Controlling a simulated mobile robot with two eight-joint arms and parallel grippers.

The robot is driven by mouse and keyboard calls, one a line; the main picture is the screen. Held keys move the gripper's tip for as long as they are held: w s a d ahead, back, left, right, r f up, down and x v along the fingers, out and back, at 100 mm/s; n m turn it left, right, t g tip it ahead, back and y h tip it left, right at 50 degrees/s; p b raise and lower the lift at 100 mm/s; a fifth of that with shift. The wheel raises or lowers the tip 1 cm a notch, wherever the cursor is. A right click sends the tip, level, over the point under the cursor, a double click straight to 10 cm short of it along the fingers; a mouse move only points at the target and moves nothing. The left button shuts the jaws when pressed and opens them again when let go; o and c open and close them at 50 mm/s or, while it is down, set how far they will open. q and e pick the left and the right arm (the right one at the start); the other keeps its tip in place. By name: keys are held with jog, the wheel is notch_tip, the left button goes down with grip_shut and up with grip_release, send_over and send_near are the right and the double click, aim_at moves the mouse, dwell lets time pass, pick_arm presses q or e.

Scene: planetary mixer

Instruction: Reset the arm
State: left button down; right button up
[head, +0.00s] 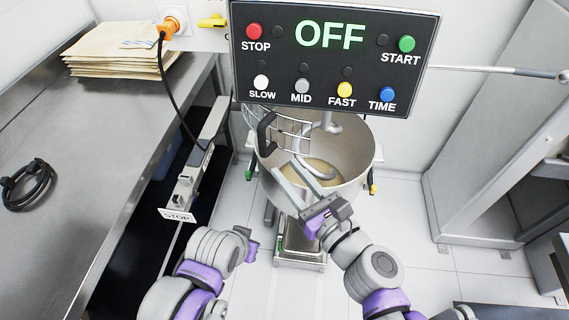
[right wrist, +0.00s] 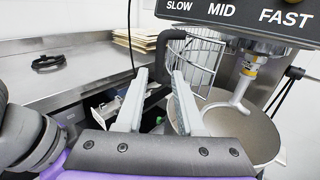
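The mixer's control panel (head: 335,88) shows a green OFF display, with STOP, START, SLOW, MID, FAST and TIME buttons. Below it is the steel bowl (head: 350,160) with a hook and pale contents. A wire guard (head: 292,128) with a black handle (head: 267,133) is at the bowl's left rim. My right gripper (head: 288,168) is over the bowl's front. In the right wrist view its fingers (right wrist: 159,75) are apart, and the handle shows between and beyond them; contact cannot be told. My left gripper (head: 250,250) is low, left of the mixer base, its fingers barely visible.
A steel counter (head: 95,130) on the left bears a black coiled cable (head: 27,185) and a stack of envelopes (head: 115,50). An orange plug (head: 167,30) sits in the wall socket, its cord hanging down. A grey cabinet (head: 490,150) stands right. Floor between is clear.

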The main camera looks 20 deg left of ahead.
dwell(0.5)
jog(key=s+d+f+n+g+h, duration=0.3)
jog(key=d+f+n+h, duration=0.4)
jog(key=d+n, duration=0.6)
jog(key=s+d+f+n+g+h, duration=0.3)
jog(key=d+f+n+h, duration=0.4)
jog(key=d+f+n, duration=0.5)
jog(key=s+d+n, duration=0.1)
jog(key=d, duration=0.2)
jog(key=shift+s+f+p, duration=0.3)
jog(key=shift+p, duration=0.05)
